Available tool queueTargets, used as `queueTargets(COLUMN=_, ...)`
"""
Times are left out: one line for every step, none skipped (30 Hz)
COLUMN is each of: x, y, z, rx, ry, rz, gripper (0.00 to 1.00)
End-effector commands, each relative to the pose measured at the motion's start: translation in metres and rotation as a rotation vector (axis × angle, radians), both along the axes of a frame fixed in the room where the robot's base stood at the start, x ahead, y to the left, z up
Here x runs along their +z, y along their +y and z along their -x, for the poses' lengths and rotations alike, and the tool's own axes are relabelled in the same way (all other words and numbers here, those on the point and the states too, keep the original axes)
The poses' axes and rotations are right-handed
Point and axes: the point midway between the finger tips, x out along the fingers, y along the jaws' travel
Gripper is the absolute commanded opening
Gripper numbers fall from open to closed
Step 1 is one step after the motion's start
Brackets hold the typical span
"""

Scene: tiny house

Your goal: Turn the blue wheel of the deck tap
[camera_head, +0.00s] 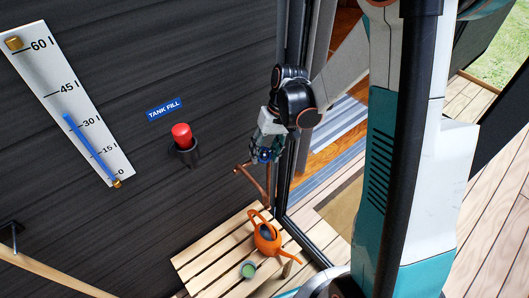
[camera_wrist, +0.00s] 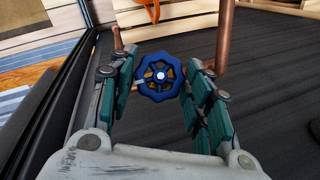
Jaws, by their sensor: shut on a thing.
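The blue wheel (camera_wrist: 159,84) of the deck tap is a spoked, scalloped handwheel with a pale hub, facing the wrist camera. My gripper (camera_wrist: 157,78) has its teal-padded fingers on both sides of the wheel and is shut on it. In the head view my gripper (camera_head: 266,148) is at the tap beside the dark wall, and only a bit of blue shows between the fingers. The tap's copper pipe (camera_head: 252,181) shows below the gripper, and a copper upright (camera_wrist: 225,38) stands to the right in the wrist view.
A slatted wooden bench (camera_head: 207,262) below holds an orange watering can (camera_head: 268,240) and a small green-topped cup (camera_head: 248,270). On the wall are a gauge (camera_head: 72,100) with a blue bar, a "TANK FILL" sign (camera_head: 164,109) and a red button (camera_head: 182,136). A dark door frame (camera_head: 306,243) stands close right.

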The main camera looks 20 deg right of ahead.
Motion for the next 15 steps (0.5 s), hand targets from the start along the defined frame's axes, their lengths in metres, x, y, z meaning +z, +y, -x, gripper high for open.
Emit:
queueTargets(x=-0.0013, y=-0.0006, z=0.0005, rx=-0.015, ry=0.004, rz=-0.011, gripper=0.22)
queueTargets(x=-0.0011, y=-0.0006, z=0.0006, rx=-0.022, ry=0.006, rz=-0.014, gripper=0.22)
queueTargets(x=-0.0008, y=-0.0006, z=0.0006, rx=-0.025, ry=0.008, rz=-0.016, gripper=0.22)
queueTargets(x=-0.0006, y=-0.0004, z=0.0006, rx=-0.026, ry=0.008, rz=-0.017, gripper=0.22)
queueTargets(x=-0.0005, y=-0.0003, z=0.0005, rx=-0.025, ry=0.008, rz=-0.017, gripper=0.22)
queueTargets(x=-0.0004, y=-0.0004, z=0.0005, rx=-0.025, ry=0.008, rz=-0.016, gripper=0.22)
queueTargets(x=-0.0004, y=-0.0003, z=0.0005, rx=-0.025, ry=0.007, rz=-0.016, gripper=0.22)
queueTargets(x=-0.0004, y=-0.0004, z=0.0005, rx=-0.025, ry=0.007, rz=-0.016, gripper=0.22)
queueTargets(x=-0.0003, y=-0.0003, z=0.0004, rx=-0.025, ry=0.007, rz=-0.016, gripper=0.22)
queueTargets(x=-0.0003, y=-0.0003, z=0.0004, rx=-0.025, ry=0.007, rz=-0.016, gripper=0.22)
queueTargets(x=-0.0003, y=-0.0003, z=0.0004, rx=-0.025, ry=0.007, rz=-0.016, gripper=0.52)
queueTargets(x=-0.0003, y=-0.0003, z=0.0004, rx=-0.025, ry=0.007, rz=-0.016, gripper=0.61)
queueTargets(x=-0.0003, y=-0.0003, z=0.0004, rx=-0.024, ry=0.007, rz=-0.016, gripper=0.66)
queueTargets(x=-0.0002, y=-0.0003, z=0.0004, rx=-0.024, ry=0.007, rz=-0.015, gripper=0.66)
queueTargets(x=-0.0002, y=-0.0003, z=0.0003, rx=-0.024, ry=0.007, rz=-0.015, gripper=0.66)
